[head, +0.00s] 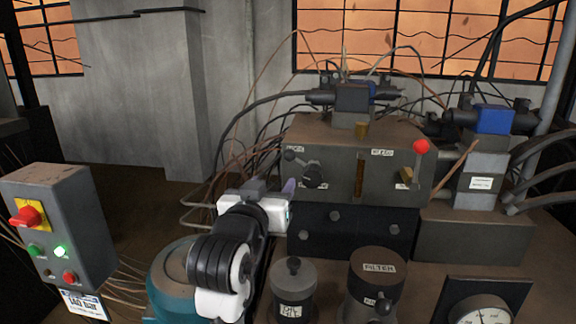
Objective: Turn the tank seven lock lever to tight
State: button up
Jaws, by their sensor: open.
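A grey valve block (335,135) stands at the centre of the bench. A dark lever with a round black knob (303,169) sits on its left front face, the knob up and left of its hub. A second lever with a red ball (421,147) stands upright at the block's right end. I cannot read a "tank seven" or "tight" label, so I cannot tell which lever is meant. My gripper (289,190) is open, in front of the block's lower left, just below and left of the dark lever. Its fingers are mostly hidden by my white hand; I see nothing held.
A cylinder marked FILTER (378,268) and a smaller labelled pot (294,292) stand in front. A gauge (482,310) is at bottom right. A control box (62,225) with a red knob is at left. Hoses and cables (275,110) crowd behind.

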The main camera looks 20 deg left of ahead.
aim_at(289, 159)
jog(key=w, duration=0.4)
jog(key=w+a+p, duration=0.1)
jog(key=w, duration=0.4)
jog(key=w+p, duration=0.1)
jog(key=w, duration=0.3)
jog(key=shift+w+a, duration=0.2)
jog(key=shift+a, duration=0.1)
grip_shut()
jog(key=shift+f, duration=0.1)
